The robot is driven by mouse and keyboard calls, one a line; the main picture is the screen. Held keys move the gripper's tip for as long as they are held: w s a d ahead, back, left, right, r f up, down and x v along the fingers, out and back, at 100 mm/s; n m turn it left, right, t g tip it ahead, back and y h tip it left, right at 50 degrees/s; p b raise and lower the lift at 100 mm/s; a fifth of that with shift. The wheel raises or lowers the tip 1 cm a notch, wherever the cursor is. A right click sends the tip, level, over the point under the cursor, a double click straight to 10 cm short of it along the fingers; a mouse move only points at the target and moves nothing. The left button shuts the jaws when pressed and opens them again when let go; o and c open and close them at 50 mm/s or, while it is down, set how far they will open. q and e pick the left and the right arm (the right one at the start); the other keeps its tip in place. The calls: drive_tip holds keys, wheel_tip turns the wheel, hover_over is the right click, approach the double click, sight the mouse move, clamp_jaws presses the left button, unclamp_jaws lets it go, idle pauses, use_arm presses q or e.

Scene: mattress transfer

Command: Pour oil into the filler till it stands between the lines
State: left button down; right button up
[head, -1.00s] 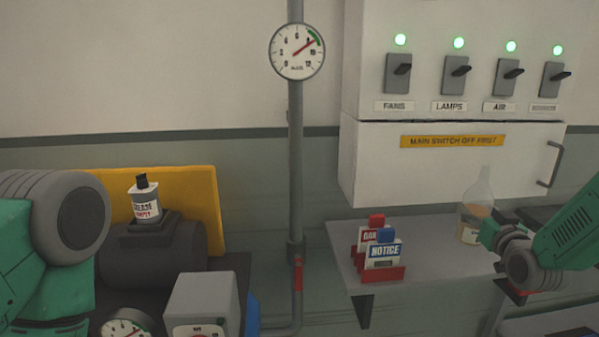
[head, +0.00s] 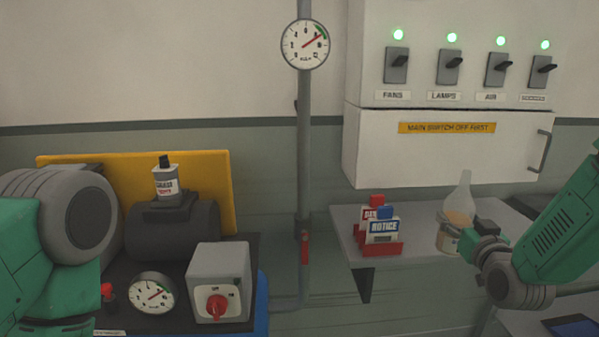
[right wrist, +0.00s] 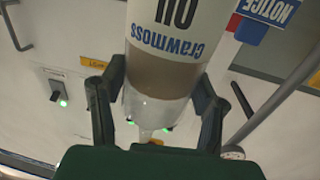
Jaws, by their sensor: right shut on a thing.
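The oil bottle (head: 461,207) is clear with a narrow neck, a white label and amber oil inside.
A grey box (head: 219,270) with a red knob and a gauge (head: 151,293) are in front. A vertical pipe (head: 304,150) separates machine and shelf (head: 349,232).

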drive_tip(key=s+a+f+b, duration=0.2)
drive_tip(key=s+a+b, duration=0.1)
drive_tip(key=s+a, duration=0.8)
drive_tip(key=shift+s+a+f+y, duration=0.15)
drive_tip(key=shift+s+a+y, duration=0.15)
drive_tip(key=shift+s+a, duration=0.15)
